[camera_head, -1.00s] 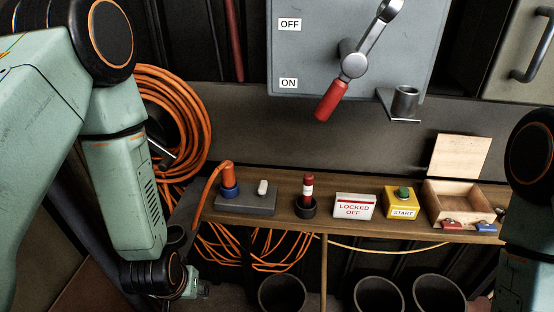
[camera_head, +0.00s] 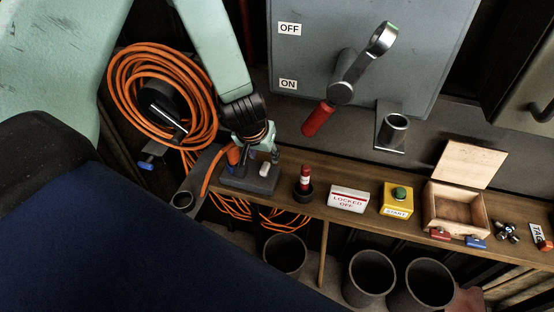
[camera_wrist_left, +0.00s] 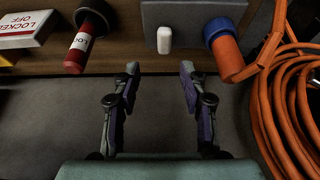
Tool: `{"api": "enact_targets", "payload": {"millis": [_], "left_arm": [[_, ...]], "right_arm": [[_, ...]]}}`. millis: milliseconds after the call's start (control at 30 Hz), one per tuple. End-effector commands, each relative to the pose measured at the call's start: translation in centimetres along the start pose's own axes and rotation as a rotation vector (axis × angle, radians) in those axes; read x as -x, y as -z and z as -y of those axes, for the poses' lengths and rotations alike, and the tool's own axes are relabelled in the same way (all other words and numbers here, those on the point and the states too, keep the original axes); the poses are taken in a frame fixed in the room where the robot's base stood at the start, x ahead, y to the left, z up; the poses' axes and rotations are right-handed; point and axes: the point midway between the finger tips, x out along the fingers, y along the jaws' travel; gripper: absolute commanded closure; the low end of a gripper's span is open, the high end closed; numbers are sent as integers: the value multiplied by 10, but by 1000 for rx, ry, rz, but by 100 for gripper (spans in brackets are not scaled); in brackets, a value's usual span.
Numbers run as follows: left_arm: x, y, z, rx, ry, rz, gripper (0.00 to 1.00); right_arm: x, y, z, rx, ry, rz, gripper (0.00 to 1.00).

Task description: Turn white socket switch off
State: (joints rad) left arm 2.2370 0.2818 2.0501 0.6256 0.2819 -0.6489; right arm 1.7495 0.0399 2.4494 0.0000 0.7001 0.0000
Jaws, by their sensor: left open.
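The white socket switch (camera_head: 265,169) is a small white rocker on a dark grey socket block (camera_head: 248,184) at the left part of the wooden shelf. An orange plug with a blue collar sits in the same block, left of the switch in the head view and right of it in the left wrist view (camera_wrist_left: 226,52). My left gripper (camera_head: 268,155) is just above the block. In the left wrist view, its two fingers (camera_wrist_left: 160,68) are apart and empty, with the switch (camera_wrist_left: 164,40) beyond the gap between them. My right gripper is out of view.
A red-tipped peg (camera_head: 305,178), a LOCKED OFF sign (camera_head: 348,199), a yellow START button box (camera_head: 396,200) and an open wooden box (camera_head: 484,213) stand along the shelf. A lever with a red handle (camera_head: 318,119) hangs above. A coiled orange cable (camera_head: 118,92) is at left.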

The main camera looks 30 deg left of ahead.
Motion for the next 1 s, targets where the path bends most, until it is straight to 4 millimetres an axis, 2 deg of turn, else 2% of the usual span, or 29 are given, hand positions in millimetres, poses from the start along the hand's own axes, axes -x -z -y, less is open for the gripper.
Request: {"api": "enact_targets", "payload": {"millis": [167,400,600,967,1000], "left_arm": [[-13,-5,6,-11,2,2,57],[-52,-5,6,-11,3,1,57],[-73,-3,3,-12,1,1,57],[-78,0,0,-14,0,0,57],[-78,0,0,-14,0,0,59]], "right_arm": [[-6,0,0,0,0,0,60],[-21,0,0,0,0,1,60],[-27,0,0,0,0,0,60],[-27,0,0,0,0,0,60],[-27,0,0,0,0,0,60]]}}
